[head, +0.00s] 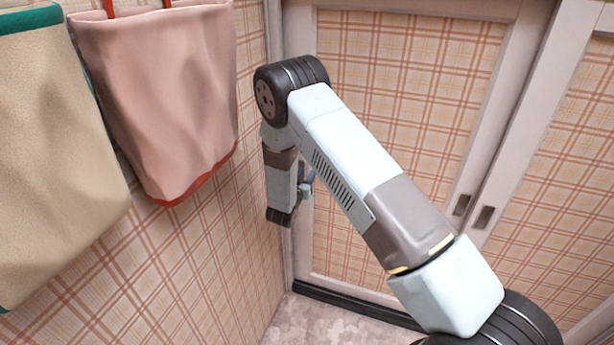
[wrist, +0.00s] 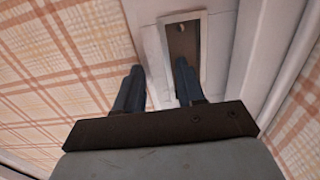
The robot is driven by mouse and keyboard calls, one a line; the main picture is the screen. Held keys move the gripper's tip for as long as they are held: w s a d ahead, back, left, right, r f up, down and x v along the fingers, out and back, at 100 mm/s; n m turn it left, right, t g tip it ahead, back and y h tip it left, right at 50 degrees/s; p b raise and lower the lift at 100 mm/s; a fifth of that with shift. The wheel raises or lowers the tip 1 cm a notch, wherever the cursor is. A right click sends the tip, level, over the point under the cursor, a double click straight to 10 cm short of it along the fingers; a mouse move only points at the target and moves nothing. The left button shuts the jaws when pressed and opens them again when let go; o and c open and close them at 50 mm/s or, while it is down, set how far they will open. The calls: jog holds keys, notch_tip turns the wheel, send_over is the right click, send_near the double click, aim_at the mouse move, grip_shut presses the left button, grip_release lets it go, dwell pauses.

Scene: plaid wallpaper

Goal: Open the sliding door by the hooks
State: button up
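The left door (head: 410,80) has a plaid panel in a pale frame and stands beside the bag-hung wall. It looks closed. My gripper (head: 306,186) is by its left frame edge in the head view, partly hidden by my arm. In the wrist view my gripper (wrist: 158,68) is open, with an empty gap between its two dark fingers. A recessed metal pull (wrist: 183,45) in a pale frame lies just beyond the right fingertip. I cannot tell whether they touch. The hooks themselves are out of view.
A pink bag (head: 165,95) and a beige bag (head: 55,160) hang on the left wall, close to my arm. A second door (head: 570,180) stands at the right. Two recessed pulls, one on the left door (head: 462,205) and one on the right door (head: 485,217), show where they meet.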

grip_shut()
